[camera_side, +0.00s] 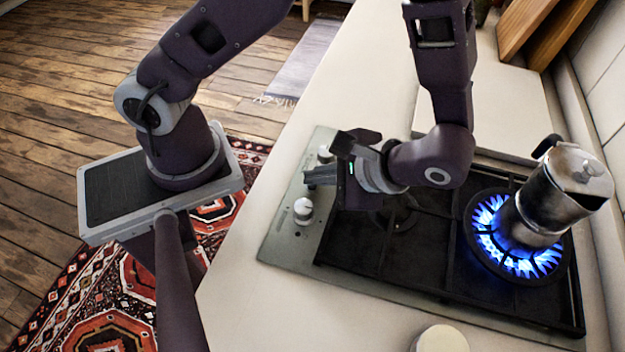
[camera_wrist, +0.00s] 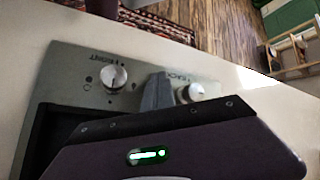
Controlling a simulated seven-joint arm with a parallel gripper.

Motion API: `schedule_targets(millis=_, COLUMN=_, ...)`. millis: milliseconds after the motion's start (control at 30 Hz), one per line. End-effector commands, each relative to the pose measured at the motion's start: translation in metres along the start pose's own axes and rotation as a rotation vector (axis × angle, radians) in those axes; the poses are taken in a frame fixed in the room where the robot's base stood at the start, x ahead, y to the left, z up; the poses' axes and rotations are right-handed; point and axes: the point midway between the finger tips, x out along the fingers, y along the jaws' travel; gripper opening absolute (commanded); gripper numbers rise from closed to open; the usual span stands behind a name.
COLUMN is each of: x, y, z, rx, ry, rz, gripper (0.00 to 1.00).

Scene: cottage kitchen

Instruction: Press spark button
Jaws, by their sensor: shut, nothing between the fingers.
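The hob (camera_side: 283,237) is a steel plate set in the pale counter, with two knobs on its front strip. The near knob (camera_side: 303,210) and the far knob (camera_side: 325,153) show in the side view. The wrist view shows a left knob (camera_wrist: 115,76) and a right knob (camera_wrist: 192,92). My gripper (camera_side: 308,177) is shut and empty, with its fingertips low over the strip between the knobs. In the wrist view its fingers (camera_wrist: 158,90) also show between the knobs. I cannot make out the spark button; the fingers may hide it. Contact with the plate cannot be told.
A metal moka pot (camera_side: 550,198) stands on the rear burner, which burns with a blue flame (camera_side: 490,228). Black grates (camera_side: 440,240) cover the hob. A round pale lid or jar (camera_side: 441,339) stands at the counter's near edge. Wooden boards (camera_side: 535,28) lean at the back.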

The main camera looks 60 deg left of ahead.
Motion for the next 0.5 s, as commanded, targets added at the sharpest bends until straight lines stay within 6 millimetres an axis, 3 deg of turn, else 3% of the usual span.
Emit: schedule_targets(millis=500, x=-0.0089, y=-0.0064, z=0.0059, rx=-0.001, ry=0.001, rz=0.001, gripper=0.00)
